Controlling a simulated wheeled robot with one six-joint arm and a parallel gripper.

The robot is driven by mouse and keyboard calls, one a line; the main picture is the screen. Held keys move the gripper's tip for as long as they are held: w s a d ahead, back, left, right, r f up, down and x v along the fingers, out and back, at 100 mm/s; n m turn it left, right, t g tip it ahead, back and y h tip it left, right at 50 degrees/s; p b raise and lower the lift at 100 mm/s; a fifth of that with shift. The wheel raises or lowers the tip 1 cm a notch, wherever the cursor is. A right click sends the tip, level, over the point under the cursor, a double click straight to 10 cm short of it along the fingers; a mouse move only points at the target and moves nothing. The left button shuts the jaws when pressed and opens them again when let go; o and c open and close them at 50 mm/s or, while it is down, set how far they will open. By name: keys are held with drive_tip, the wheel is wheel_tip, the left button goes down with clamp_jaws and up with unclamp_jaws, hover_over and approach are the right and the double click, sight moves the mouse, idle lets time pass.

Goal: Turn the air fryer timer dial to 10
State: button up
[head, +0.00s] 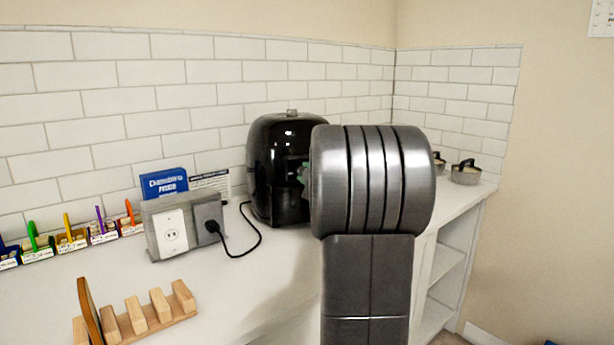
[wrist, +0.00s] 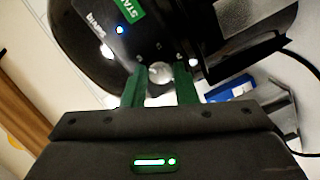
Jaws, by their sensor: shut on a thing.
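The black air fryer (head: 276,160) stands on the white counter against the tiled wall. In the wrist view the air fryer's dark front (wrist: 90,40) fills the top, with a lit blue light and a green label. My gripper (wrist: 160,78) has its two green fingers on either side of the round silvery timer dial (wrist: 160,72) and is shut on it. The dial's pointer and the numbers around it cannot be read.
A grey outlet box (head: 182,226) with a black plug and cord stands left of the air fryer. A wooden rack (head: 150,316) lies at the counter's front left. Small colored holders line the wall at left. Lidded pots (head: 465,175) stand at the right.

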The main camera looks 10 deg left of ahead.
drive_tip(key=o, duration=1)
drive_tip(key=v, duration=1.3)
drive_tip(key=shift+s+d+p, duration=0.2)
drive_tip(key=shift+s+p, duration=0.15)
drive_tip(key=shift+p, duration=0.1)
drive_tip(key=x, duration=1.3)
drive_tip(key=shift+w+a+b, duration=0.25)
drive_tip(key=shift+w+b, duration=0.1)
drive_tip(key=shift+b, duration=0.05)
